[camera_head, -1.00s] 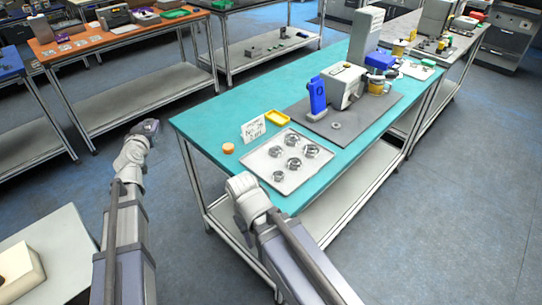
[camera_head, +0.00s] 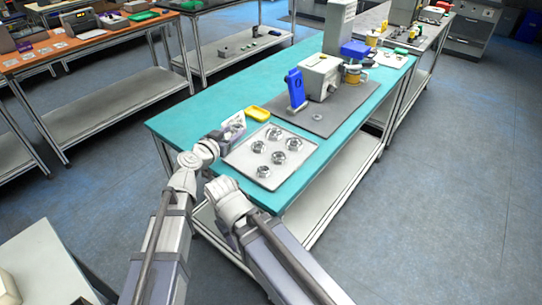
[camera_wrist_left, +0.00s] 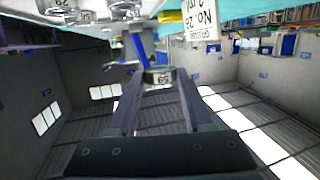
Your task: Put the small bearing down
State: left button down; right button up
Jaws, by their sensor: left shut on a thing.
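In the left wrist view, my left gripper (camera_wrist_left: 158,92) is shut on the small bearing (camera_wrist_left: 158,76), a shiny metal ring with a dark-on-light "59" mark on its side. In the head view, my left gripper (camera_head: 228,139) is over the near left part of the teal table, just left of the pale tray (camera_head: 244,160) and in front of the white card (camera_head: 234,121). The held bearing is not clear there. Several silver bearings (camera_head: 279,158) stand on the tray.
A yellow dish (camera_head: 257,113) lies behind the card. A grey mat (camera_head: 340,111) with a small ring (camera_head: 317,117), a blue scanner (camera_head: 296,90) and a boxy grey machine (camera_head: 322,77) is farther right. The table's near edge runs just below the tray.

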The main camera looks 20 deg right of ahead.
aim_at(233, 176)
pick_arm(q)
jog(key=shift+m+g+h, duration=0.3)
jog(key=shift+m+h, duration=0.1)
jog(key=shift+h, duration=0.1)
jog(key=d+f+b, duration=0.1)
jog(key=f+b, duration=0.2)
jog(key=s+f+b, duration=0.1)
jog(key=f+b, duration=0.2)
jog(key=d+f+b, duration=0.1)
jog(key=f+b, duration=0.3)
jog(key=shift+s+d, duration=0.3)
jog(key=shift+d, duration=0.05)
jog(key=shift+f, duration=0.15)
jog(key=shift+f+b, duration=0.15)
jog(key=shift+b, duration=0.15)
jog(key=shift+c, duration=1.5)
grip_release()
jog(key=shift+r, duration=0.2)
jog(key=shift+r+p, duration=0.15)
jog(key=shift+p, duration=0.2)
jog(key=p+v, duration=0.1)
jog(key=v, duration=0.6)
jog(key=shift+s+a, duration=0.15)
jog(key=shift+a, duration=0.05)
